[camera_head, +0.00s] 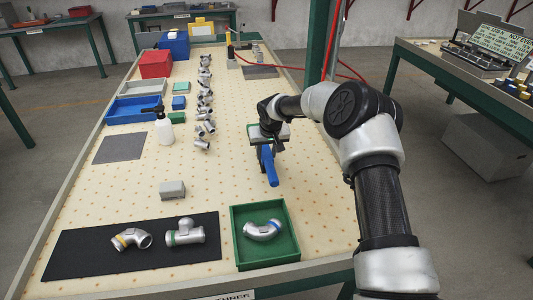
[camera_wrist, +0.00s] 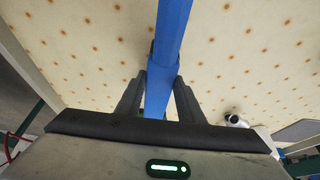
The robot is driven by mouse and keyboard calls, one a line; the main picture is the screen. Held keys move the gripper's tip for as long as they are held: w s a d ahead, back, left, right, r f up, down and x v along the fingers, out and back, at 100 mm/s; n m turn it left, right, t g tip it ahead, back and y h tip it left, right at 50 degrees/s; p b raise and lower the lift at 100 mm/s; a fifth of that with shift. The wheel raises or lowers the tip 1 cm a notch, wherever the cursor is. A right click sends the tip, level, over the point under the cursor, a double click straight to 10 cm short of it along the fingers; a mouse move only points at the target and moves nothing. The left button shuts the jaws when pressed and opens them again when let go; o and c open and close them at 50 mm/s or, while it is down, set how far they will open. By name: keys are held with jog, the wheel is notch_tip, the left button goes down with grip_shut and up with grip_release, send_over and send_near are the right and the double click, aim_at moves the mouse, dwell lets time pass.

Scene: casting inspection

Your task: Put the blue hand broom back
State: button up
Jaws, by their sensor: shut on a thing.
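The blue hand broom (camera_head: 269,167) is in my gripper (camera_head: 267,147), above the right middle part of the pegboard-like table top. In the head view its blue part hangs down and toward the front from the gripper. In the wrist view the blue bar of the broom (camera_wrist: 171,40) runs between the two dark fingers of my gripper (camera_wrist: 160,92), which are shut on it. The bar reaches out of the top of that view, so its far end is hidden there. I cannot tell from these views whether the broom touches the table.
A green tray (camera_head: 238,240) holding a pipe elbow (camera_head: 262,231) and a black mat (camera_head: 75,252) with two fittings lie in front. A grey block (camera_head: 172,189), white bottle (camera_head: 164,128), row of metal fittings (camera_head: 205,95), blue tray (camera_head: 118,112) and red bin (camera_head: 155,64) stand left. A green post (camera_head: 318,40) rises behind.

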jog(key=shift+f, duration=0.1)
jog(key=shift+f, duration=0.15)
jog(key=o, duration=1)
